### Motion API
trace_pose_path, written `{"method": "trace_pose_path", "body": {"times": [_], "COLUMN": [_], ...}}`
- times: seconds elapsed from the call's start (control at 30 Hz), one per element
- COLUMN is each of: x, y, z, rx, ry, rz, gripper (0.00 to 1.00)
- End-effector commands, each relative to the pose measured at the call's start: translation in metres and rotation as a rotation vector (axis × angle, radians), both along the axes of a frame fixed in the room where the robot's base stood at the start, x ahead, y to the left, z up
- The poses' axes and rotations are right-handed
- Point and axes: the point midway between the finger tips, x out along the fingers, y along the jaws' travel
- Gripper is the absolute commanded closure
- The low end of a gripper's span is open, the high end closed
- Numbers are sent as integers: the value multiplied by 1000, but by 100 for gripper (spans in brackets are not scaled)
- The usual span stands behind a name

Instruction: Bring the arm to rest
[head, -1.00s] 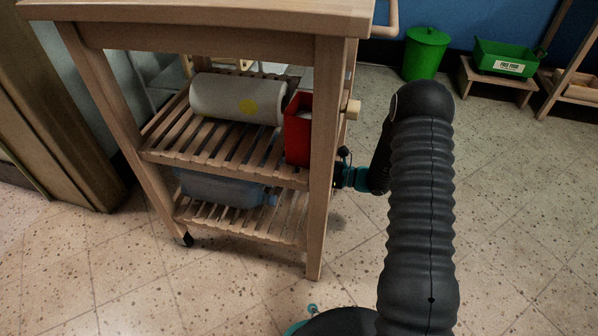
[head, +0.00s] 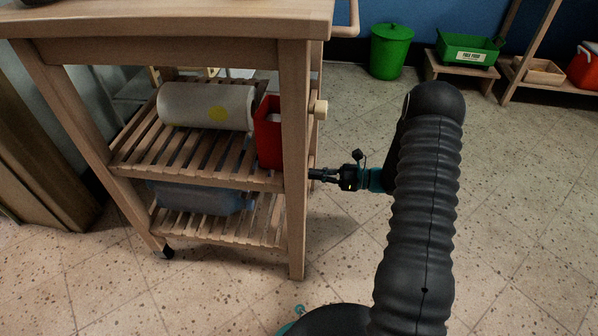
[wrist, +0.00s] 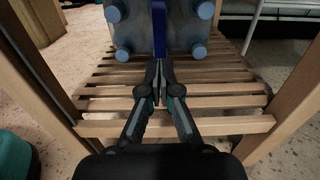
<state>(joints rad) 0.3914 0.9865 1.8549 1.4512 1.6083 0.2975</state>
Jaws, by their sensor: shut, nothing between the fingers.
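My gripper (head: 316,174) is in the head view at the right side of the wooden cart (head: 293,225), pointing left, its tips close to or behind the cart's front right leg. In the wrist view its two dark fingers (wrist: 158,92) come together, shut and empty, above the slats of the lower shelf (wrist: 110,103). My black sleeved arm (head: 420,215) stands to the right of the cart, with clear floor between its upright part and the cart leg.
A red box (head: 269,140) and a white roll (head: 190,104) are on the middle shelf. A blue translucent container (head: 200,198) lies on the lower shelf; its round feet (wrist: 122,53) face my wrist camera. A green bin (head: 391,52) stands behind. Floor at right is open.

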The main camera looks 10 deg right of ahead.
Motion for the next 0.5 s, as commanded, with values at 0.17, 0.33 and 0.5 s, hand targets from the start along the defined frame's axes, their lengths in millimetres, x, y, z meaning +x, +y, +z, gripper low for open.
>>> {"method": "trace_pose_path", "body": {"times": [0.17,0.33,0.5], "x": [-6,-7,-7], "y": [-20,-26,-26], "z": [0,0,-2], "rx": [0,0,-12], "ry": [1,1,-10], "rz": [0,0,-2], "gripper": [100,100,100]}}
